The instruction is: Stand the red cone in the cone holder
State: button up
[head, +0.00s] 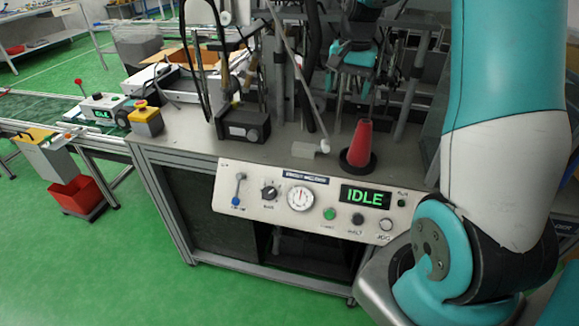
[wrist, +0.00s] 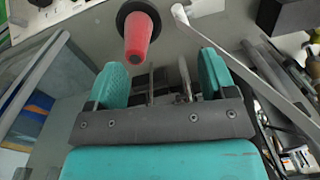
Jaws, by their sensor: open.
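The red cone (head: 361,138) stands upright, narrow end up, on the bench top in the head view. Its base sits within a black round holder (head: 372,165), whose dark rim shows around it. In the wrist view the cone (wrist: 139,42) points toward my gripper, with the black rim (wrist: 121,14) behind it. My gripper (wrist: 162,76) is open, with its two teal fingers apart and nothing between them. The cone is beyond the fingertips in the wrist view, apart from them. The cone's underside is hidden.
A grey rod with a pale end (head: 300,75) slants down beside the cone. A control panel (head: 310,200) reading IDLE runs along the bench front. A dark block (head: 243,126) stands left on the bench. Frame posts and hanging cables crowd the back.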

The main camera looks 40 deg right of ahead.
jog(key=s+a+r+n+y, duration=0.15)
jog(key=a+n, duration=0.25)
jog(key=a, duration=0.5)
jog(key=s+a+r+n+h, duration=0.1)
jog(key=s+a+r+n, duration=0.15)
jog(key=a, duration=0.55)
jog(key=s+a+n+y, duration=0.3)
jog(key=s+a+n, duration=0.9)
jog(key=s+a, duration=0.5)
jog(key=shift+s, duration=0.3)
jog(key=shift+f, duration=0.1)
